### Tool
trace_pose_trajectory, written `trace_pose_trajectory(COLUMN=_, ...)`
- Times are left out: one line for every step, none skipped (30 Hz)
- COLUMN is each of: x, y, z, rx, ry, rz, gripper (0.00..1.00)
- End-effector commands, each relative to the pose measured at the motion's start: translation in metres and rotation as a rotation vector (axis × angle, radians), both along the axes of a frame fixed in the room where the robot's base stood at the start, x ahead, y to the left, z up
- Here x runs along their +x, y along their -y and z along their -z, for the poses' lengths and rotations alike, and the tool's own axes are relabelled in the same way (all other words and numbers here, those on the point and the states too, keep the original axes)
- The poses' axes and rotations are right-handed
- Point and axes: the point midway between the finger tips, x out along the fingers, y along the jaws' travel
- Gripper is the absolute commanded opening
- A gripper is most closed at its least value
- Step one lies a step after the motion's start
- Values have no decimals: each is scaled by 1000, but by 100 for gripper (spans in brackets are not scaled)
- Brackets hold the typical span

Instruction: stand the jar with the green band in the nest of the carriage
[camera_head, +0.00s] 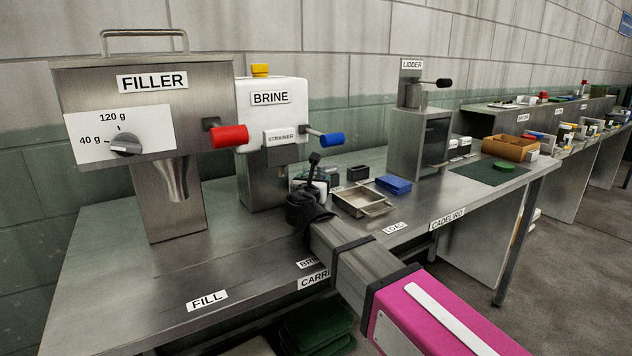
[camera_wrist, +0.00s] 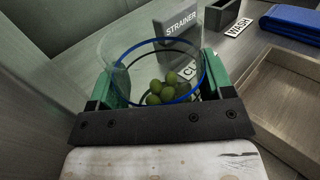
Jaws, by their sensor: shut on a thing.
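In the wrist view a clear glass jar (camera_wrist: 123,58) with several green olives (camera_wrist: 170,88) stands between my gripper's green finger pads. My gripper (camera_wrist: 165,80) is shut on this jar. The band that shows on it is blue; I see no green band on it. In the head view my gripper (camera_head: 312,182) is low in front of the brine machine, and the jar is mostly hidden behind it. I cannot make out the carriage or its nest.
The filler (camera_head: 155,90) stands at left and the brine machine (camera_head: 272,110) behind my gripper. A metal tray (camera_head: 350,203) and a blue block (camera_head: 394,184) lie to the right, before the lidder (camera_head: 420,140). The bench near the FILL label (camera_head: 207,300) is clear.

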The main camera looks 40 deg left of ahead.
Motion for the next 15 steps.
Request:
trace_pose_trajectory(x=0, y=0, z=0, rx=0, ry=0, rz=0, gripper=46)
trace_pose_trajectory(x=0, y=0, z=0, rx=0, ry=0, rz=0, gripper=46)
trace_pose_trajectory(x=0, y=0, z=1, rx=-1, ry=0, rz=0, gripper=46)
trace_pose_trajectory(x=0, y=0, z=2, rx=-1, ry=0, rz=0, gripper=46)
trace_pose_trajectory(x=0, y=0, z=3, rx=-1, ry=0, rz=0, gripper=46)
trace_pose_trajectory(x=0, y=0, z=3, rx=-1, ry=0, rz=0, gripper=87)
trace_pose_trajectory(x=0, y=0, z=3, rx=-1, ry=0, rz=0, gripper=96)
trace_pose_trajectory(x=0, y=0, z=3, rx=-1, ry=0, rz=0, gripper=99)
trace_pose_trajectory(x=0, y=0, z=3, rx=0, ry=0, rz=0, gripper=99)
trace_pose_trajectory(x=0, y=0, z=3, rx=0, ry=0, rz=0, gripper=99)
trace_pose_trajectory(x=0, y=0, z=3, rx=0, ry=0, rz=0, gripper=99)
trace_pose_trajectory(x=0, y=0, z=3, rx=0, ry=0, rz=0, gripper=99)
trace_pose_trajectory(x=0, y=0, z=3, rx=0, ry=0, rz=0, gripper=99)
trace_pose_trajectory(x=0, y=0, z=3, rx=0, ry=-1, rz=0, gripper=99)
trace_pose_trajectory(x=0, y=0, z=2, rx=0, ry=0, rz=0, gripper=99)
